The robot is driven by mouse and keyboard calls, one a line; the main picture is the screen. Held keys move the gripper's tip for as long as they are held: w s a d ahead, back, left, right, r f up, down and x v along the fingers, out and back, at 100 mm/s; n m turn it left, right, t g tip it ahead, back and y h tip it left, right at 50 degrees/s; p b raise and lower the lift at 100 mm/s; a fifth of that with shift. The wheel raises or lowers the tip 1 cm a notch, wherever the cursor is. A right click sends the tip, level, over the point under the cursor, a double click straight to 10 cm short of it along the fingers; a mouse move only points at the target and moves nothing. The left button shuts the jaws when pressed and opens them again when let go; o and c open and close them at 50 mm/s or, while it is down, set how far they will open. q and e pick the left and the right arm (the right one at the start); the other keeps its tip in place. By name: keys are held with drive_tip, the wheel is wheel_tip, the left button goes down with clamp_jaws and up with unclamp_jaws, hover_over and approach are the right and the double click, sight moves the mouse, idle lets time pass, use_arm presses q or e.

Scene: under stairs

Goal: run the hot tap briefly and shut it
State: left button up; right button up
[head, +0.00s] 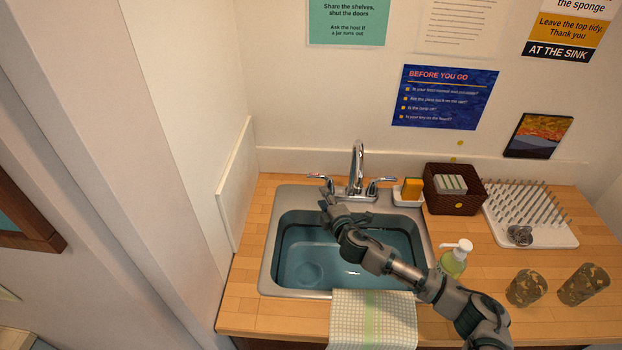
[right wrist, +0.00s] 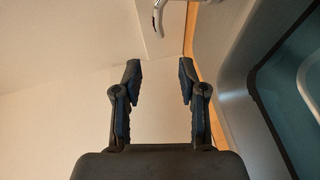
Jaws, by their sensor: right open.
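The chrome tap (head: 358,168) stands at the back of the steel sink, with one lever on each side. The left lever (head: 319,178) has a small reddish mark; the right lever (head: 380,182) points the other way. No stream shows below the spout. My right gripper (head: 325,203) is over the sink's back left rim, just in front of the left lever and apart from it. In the right wrist view my right gripper (right wrist: 160,80) is open and empty, and a lever (right wrist: 159,17) shows beyond the fingertips. My left gripper is out of view.
The sink basin (head: 310,260) is blue-green inside. A checked towel (head: 373,318) hangs at its front. A soap bottle (head: 455,259), sponge dish (head: 408,195), dark basket (head: 452,203), drying rack (head: 545,230) and two patterned cups stand to the right. A wall closes off the left.

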sight(315, 178)
drive_tip(key=x, duration=0.3)
drive_tip(key=d+b+x, duration=0.1)
drive_tip(key=x, duration=0.4)
drive_tip(key=shift+w+d+f, duration=0.15)
drive_tip(key=shift+w+f, duration=0.25)
drive_tip(key=shift+w, duration=0.1)
drive_tip(key=b+x, duration=0.1)
drive_tip(key=x, duration=0.3)
drive_tip(key=shift+a+b, duration=0.35)
drive_tip(key=shift+a, duration=0.05)
drive_tip(key=shift+w+a+r, duration=0.1)
drive_tip(key=shift+w+a, duration=0.1)
drive_tip(key=shift+a, duration=0.2)
drive_tip(key=shift+d, duration=0.7)
clamp_jaws()
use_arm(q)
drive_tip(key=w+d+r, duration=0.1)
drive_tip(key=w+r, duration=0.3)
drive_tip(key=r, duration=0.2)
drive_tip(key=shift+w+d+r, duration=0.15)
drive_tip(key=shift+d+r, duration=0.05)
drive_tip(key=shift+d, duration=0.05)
use_arm(e)
drive_tip(key=shift+a, duration=0.1)
drive_tip(key=shift+a, duration=0.1)
